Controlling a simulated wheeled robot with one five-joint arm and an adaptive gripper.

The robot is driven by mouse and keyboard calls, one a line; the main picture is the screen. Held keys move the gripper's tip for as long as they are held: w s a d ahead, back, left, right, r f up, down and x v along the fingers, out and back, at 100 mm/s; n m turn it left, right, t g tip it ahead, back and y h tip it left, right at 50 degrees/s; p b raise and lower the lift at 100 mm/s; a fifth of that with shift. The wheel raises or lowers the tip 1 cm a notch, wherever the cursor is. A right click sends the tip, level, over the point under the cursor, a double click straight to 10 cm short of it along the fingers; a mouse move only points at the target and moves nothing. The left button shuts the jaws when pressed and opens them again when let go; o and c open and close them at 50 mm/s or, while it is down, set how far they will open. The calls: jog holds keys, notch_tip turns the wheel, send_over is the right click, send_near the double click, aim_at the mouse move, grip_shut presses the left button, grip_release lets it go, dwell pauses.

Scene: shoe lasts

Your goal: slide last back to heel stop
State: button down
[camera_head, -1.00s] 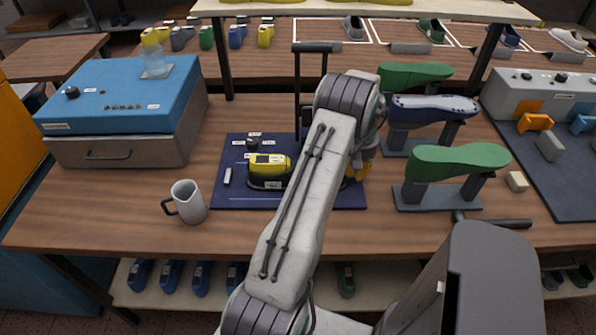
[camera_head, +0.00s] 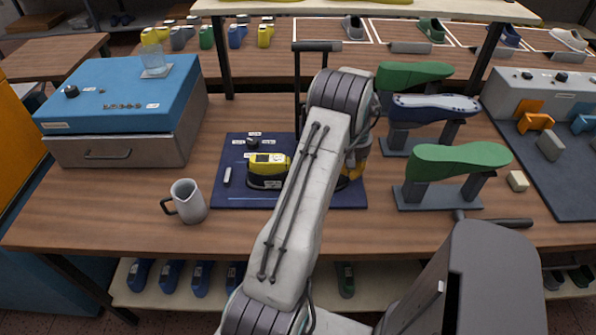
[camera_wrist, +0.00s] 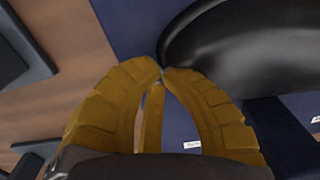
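My gripper (camera_head: 347,178) is low over the right part of the mat, to the right of the last and mostly hidden by my arm. In the wrist view my yellow gripper fingers (camera_wrist: 161,73) meet at their tips with nothing visible between them. A smooth black rounded body (camera_wrist: 240,45) lies right beside the tips; I cannot tell whether they touch it. I cannot make out the heel stop.
A blue-topped box (camera_head: 125,95) is at the back left. Green lasts (camera_head: 458,161) and a dark blue last (camera_head: 433,108) on stands are close on the right.

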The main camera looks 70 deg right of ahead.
jog(key=shift+w+a+b, duration=0.2)
jog(key=shift+w+a, duration=0.15)
jog(key=shift+w, duration=0.45)
jog(key=shift+w+a+b, duration=0.2)
jog(key=shift+w+a, duration=0.1)
jog(key=shift+w, duration=0.5)
jog(key=shift+w+a+b, duration=0.2)
jog(key=shift+w+a, duration=0.15)
jog(key=shift+w, duration=0.6)
jog(key=shift+s, duration=0.2)
jog(key=shift+s+d, duration=0.35)
jog(key=shift+s, duration=0.4)
jog(key=shift+r+p, duration=2.7)
jog(key=shift+r, duration=1.35)
